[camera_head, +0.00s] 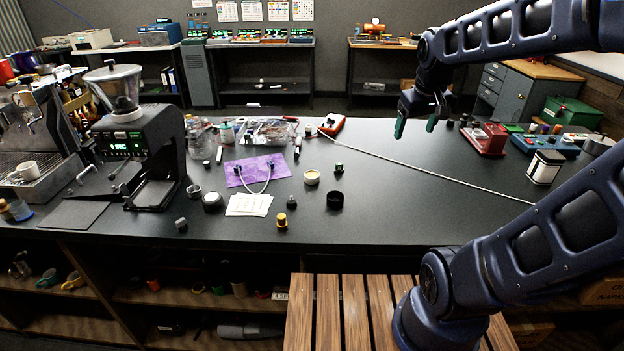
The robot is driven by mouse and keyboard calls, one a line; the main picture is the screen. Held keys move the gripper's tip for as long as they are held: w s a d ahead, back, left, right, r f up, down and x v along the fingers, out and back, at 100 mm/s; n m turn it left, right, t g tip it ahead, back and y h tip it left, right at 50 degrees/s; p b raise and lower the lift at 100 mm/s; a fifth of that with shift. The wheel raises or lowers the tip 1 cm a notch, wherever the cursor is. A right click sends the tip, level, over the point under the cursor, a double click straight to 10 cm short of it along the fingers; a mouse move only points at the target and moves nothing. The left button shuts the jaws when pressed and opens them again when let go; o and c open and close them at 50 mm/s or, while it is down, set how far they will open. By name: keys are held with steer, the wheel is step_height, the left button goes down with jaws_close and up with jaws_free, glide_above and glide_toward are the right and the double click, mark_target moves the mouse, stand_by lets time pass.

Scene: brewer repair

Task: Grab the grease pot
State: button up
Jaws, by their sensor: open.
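A small round pot with a cream-coloured top (312,178) stands on the dark workbench (400,205), right of the purple mat; it looks like the grease pot, but I cannot read a label. My gripper (416,127) is open and empty, with green fingertips pointing down. It is above the far part of the bench, to the right of and beyond the pot, clearly apart from it. Nothing hides the pot.
Close to the pot are a black cup (335,199), a small dark knob (291,202) and a yellow-brown fitting (282,221). A purple mat (240,166) lies left. A thin pale rod (430,166) crosses the bench. A coffee grinder (145,150) stands left.

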steer(key=w+a+f+n+g, duration=0.1)
steer(key=w+a+f+n, duration=0.15)
steer(key=w+a, duration=0.45)
steer(key=n+g, duration=0.3)
steer(key=n, duration=0.7)
glide_above(312, 175)
steer(key=shift+m, duration=0.25)
steer(key=f, duration=1.9)
steer(key=shift+w+a, duration=0.3)
steer(key=shift+a, duration=0.05)
steer(key=f, duration=0.4)
steer(key=shift+s+d+f, duration=0.1)
steer(key=shift+s+d, duration=0.15)
steer(key=shift+d, duration=0.1)
steer(key=shift+f, duration=0.7)
